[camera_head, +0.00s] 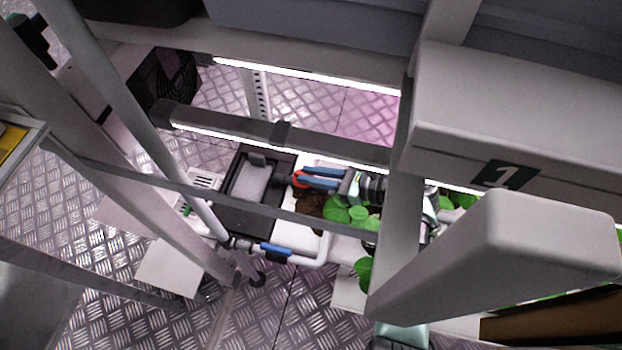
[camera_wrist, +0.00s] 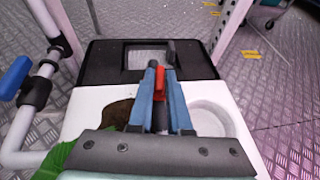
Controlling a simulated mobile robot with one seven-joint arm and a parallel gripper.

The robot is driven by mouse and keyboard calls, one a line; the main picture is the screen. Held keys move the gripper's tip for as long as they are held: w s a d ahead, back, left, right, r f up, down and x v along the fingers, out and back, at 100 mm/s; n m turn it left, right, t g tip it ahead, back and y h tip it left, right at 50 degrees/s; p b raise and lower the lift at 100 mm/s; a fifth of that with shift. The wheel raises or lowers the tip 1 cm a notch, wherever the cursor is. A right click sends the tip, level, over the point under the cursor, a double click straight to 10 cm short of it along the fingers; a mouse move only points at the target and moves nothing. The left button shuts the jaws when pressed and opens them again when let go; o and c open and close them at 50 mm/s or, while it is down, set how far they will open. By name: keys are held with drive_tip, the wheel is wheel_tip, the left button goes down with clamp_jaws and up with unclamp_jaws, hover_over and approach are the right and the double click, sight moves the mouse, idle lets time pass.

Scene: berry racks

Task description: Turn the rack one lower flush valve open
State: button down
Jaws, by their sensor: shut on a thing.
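My gripper (camera_head: 306,178) reaches in from the right at the lower level of the rack marked 1 (camera_head: 512,174). Its two blue fingers are closed around a small red valve handle (camera_head: 298,180). In the wrist view the red handle (camera_wrist: 160,82) stands between the fingertips of my gripper (camera_wrist: 160,72), with a dark stem below it. The handle is at the near edge of the black reservoir box (camera_wrist: 100,60). The fingers hide much of the valve body, so I cannot tell how far it is turned.
A white pipe (camera_wrist: 22,122) with a blue-handled valve (camera_wrist: 14,78) runs on the left of the wrist view; the blue handle (camera_head: 276,250) also shows in the head view. Green plants (camera_head: 352,213) sit close below my gripper. Rack posts and bars surround the arm closely.

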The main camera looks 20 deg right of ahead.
drive_tip(key=shift+w+d+f+n+g+y+b, duration=0.1)
drive_tip(key=shift+w+n+g+y+b, duration=0.1)
drive_tip(key=shift+n+g+y+b, duration=0.5)
drive_tip(key=shift+n+g, duration=0.3)
drive_tip(key=c, duration=0.9)
unclamp_jaws()
drive_tip(key=shift+o, duration=0.2)
drive_tip(key=shift+s+d, duration=0.1)
drive_tip(key=shift+s+d+r, duration=0.15)
drive_tip(key=shift+d+r, duration=0.1)
drive_tip(key=shift+r, duration=0.05)
drive_tip(key=p+v, duration=0.3)
drive_tip(key=v, duration=0.9)
drive_tip(key=shift+s+f, duration=0.1)
